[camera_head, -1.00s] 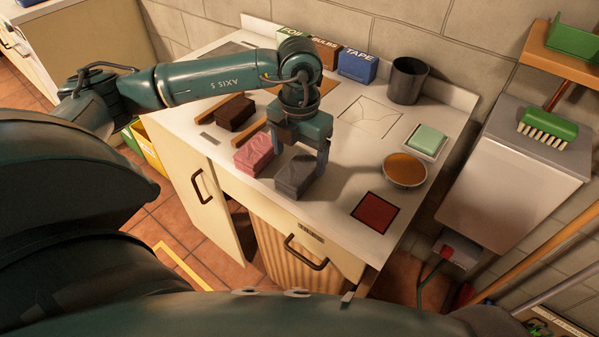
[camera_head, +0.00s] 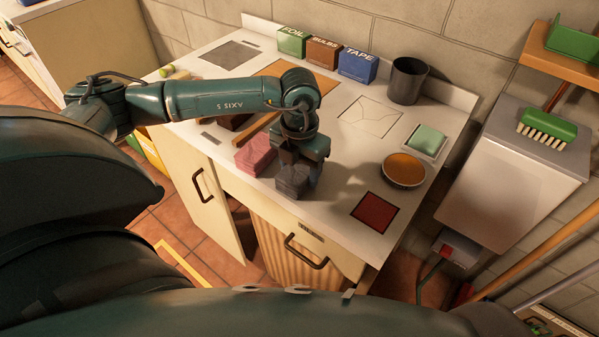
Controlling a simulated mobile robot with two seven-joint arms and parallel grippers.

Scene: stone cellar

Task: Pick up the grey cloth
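The grey cloth (camera_head: 291,182) is a small folded block near the front edge of the white worktop, just right of the pink cloth (camera_head: 254,155). My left gripper (camera_head: 298,173) points down over it, with its fingers low at the cloth. The gripper hides the cloth's upper and rear parts. I cannot tell whether the fingers have closed on it. The cloth still appears to rest on the worktop. My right gripper is not in view.
A dark brown cloth (camera_head: 236,122) lies partly hidden under my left arm. To the right are a red square (camera_head: 375,212), an orange-topped bowl (camera_head: 403,170), a green sponge on a dish (camera_head: 426,141) and a dark cup (camera_head: 407,81). Boxes stand along the back.

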